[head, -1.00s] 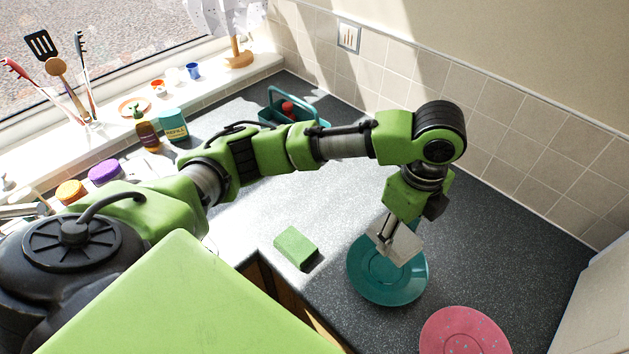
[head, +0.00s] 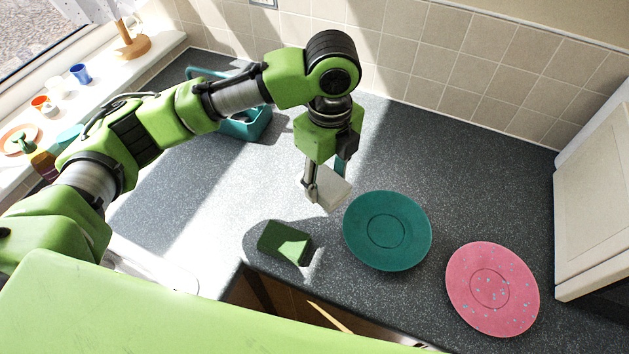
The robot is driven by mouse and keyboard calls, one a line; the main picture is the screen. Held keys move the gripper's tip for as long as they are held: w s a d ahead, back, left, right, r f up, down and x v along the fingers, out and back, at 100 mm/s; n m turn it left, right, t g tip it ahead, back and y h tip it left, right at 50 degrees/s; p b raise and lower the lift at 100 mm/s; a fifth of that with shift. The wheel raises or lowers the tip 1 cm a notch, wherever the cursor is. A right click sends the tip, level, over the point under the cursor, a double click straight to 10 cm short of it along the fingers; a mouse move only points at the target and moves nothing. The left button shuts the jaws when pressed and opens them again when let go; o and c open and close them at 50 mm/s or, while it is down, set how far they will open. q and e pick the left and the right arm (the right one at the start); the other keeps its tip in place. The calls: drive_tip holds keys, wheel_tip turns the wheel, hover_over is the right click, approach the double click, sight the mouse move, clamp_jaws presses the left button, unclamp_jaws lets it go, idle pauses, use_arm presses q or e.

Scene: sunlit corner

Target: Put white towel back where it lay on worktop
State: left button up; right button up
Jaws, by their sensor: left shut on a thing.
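My left gripper (head: 316,187) is shut on the white towel (head: 334,191), a small, pale folded piece that hangs below the wrist. The towel appears to be just above the speckled grey worktop (head: 440,150), left of and behind the teal plate (head: 388,231) and behind the green sponge (head: 284,243). I cannot tell whether it touches the worktop. The gripper's fingers are partly hidden by the towel and the wrist. My right gripper is not in view.
A pink speckled plate (head: 492,290) lies at the right near the front edge. A teal caddy (head: 245,124) stands behind my left arm. A pale cupboard (head: 592,205) bounds the right. The worktop behind the plates is clear, up to the tiled wall.

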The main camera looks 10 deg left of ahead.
sight(318, 178)
use_arm(q)
drive_tip(key=w+f, duration=0.1)
drive_tip(key=w+a+f, duration=0.2)
drive_tip(key=f, duration=0.1)
drive_tip(key=shift+f+p, duration=0.1)
drive_tip(key=shift+p, duration=0.3)
drive_tip(key=shift+w+a+f, duration=0.2)
drive_tip(key=shift+w+f, duration=0.05)
drive_tip(key=shift+f, duration=0.25)
drive_tip(key=f, duration=0.1)
drive_tip(key=f+p, duration=0.1)
drive_tip(key=f, duration=0.1)
drive_tip(key=shift+w+a+p, duration=0.25)
drive_tip(key=shift+p, duration=0.15)
drive_tip(key=shift+f, duration=0.35)
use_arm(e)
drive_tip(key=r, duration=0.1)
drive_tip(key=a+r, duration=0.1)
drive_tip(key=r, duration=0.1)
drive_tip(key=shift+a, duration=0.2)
use_arm(q)
drive_tip(key=shift+d+f, duration=0.1)
drive_tip(key=shift+f, duration=0.05)
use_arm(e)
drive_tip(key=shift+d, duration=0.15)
use_arm(q)
drive_tip(key=o, duration=1)
